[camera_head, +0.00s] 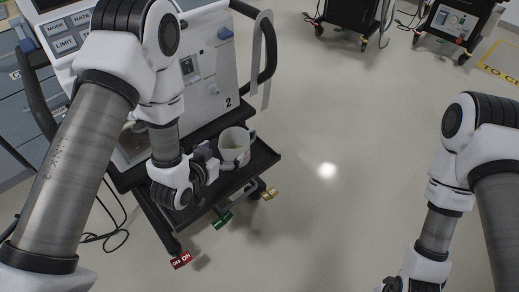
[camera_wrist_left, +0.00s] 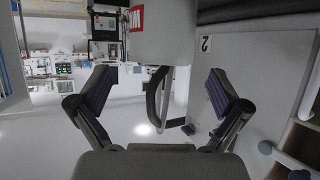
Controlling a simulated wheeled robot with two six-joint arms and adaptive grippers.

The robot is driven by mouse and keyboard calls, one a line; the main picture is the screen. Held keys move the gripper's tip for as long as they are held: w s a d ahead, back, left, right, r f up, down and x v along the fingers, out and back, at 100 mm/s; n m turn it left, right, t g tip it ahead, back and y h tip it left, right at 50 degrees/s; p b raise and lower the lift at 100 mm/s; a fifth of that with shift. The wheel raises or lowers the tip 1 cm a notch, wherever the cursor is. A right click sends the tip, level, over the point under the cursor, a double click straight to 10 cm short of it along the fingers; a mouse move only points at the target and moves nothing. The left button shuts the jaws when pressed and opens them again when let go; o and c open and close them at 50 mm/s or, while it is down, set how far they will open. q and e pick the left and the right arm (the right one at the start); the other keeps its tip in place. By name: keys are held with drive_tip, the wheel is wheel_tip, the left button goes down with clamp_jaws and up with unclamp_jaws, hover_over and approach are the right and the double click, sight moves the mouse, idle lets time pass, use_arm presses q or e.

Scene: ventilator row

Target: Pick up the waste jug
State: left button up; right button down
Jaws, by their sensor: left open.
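The waste jug (camera_head: 234,146) is a white cup-like vessel with a dark part at its right side. It stands on the dark lower shelf (camera_head: 262,158) of the ventilator cart. In the left wrist view the jug (camera_wrist_left: 162,42) shows at the top middle, pale with a red label. My left gripper (camera_head: 209,158) is just left of the jug in the head view. In the left wrist view its two fingers (camera_wrist_left: 158,90) are spread wide, with the jug's body ahead between their lines and nothing gripped. My right arm comes in at the right, its fingers outside the picture.
The ventilator (camera_head: 208,70) marked 2 rises behind the shelf, with a black side handle (camera_head: 268,55). Open floor (camera_head: 340,140) lies to the right; other carts stand at the back.

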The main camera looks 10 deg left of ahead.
sight(241, 133)
use_arm(q)
drive_tip(key=x, duration=0.5)
drive_tip(key=r+b+x, duration=0.1)
drive_tip(key=x, duration=0.1)
drive_tip(key=shift+w, duration=0.55)
drive_tip(key=c, duration=1)
